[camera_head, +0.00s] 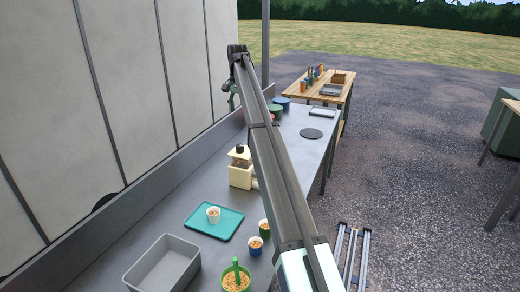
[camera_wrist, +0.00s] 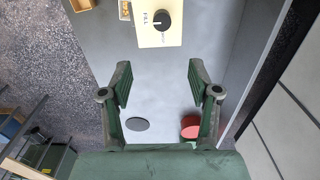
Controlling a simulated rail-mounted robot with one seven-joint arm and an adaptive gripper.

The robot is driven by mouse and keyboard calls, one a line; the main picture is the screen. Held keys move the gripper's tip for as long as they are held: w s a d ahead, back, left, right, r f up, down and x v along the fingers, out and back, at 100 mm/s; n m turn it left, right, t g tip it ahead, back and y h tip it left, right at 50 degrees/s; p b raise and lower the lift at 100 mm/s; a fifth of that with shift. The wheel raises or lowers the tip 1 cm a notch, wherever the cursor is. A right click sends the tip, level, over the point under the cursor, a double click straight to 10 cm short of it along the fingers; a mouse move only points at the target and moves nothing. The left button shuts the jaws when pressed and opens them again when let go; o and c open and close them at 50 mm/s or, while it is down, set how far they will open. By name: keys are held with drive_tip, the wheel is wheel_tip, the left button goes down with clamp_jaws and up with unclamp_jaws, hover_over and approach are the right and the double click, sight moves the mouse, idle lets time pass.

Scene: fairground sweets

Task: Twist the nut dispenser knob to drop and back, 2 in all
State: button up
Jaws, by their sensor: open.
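The nut dispenser (camera_head: 241,175) is a cream box with nuts showing below its top, standing on the grey counter. Its black knob (camera_wrist: 162,20) shows in the wrist view on the cream top plate (camera_wrist: 150,38). A FILL label is left of the knob, and a second label is too small to read. A pale pointer mark is on the knob; its exact direction is unclear. My gripper (camera_wrist: 160,78) is open and empty, with the knob beyond its fingertips and not between them. In the head view my gripper (camera_head: 232,95) is raised beyond the dispenser.
A blue cup (camera_head: 256,247), a green tub with a scoop (camera_head: 237,281) and a grey bin (camera_head: 165,265) are nearer. A red round item (camera_wrist: 190,125) and dark disc (camera_wrist: 137,124) lie on the counter.

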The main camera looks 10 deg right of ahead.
sight(240, 145)
drive_tip(key=f+p, duration=0.1)
drive_tip(key=f, duration=0.4)
drive_tip(key=f+p, duration=0.2)
drive_tip(key=f, duration=0.4)
drive_tip(key=f+p, duration=0.2)
drive_tip(key=f, duration=0.4)
drive_tip(key=shift+a+f, duration=0.2)
drive_tip(key=shift+a, duration=0.05)
drive_tip(key=c, duration=1.2)
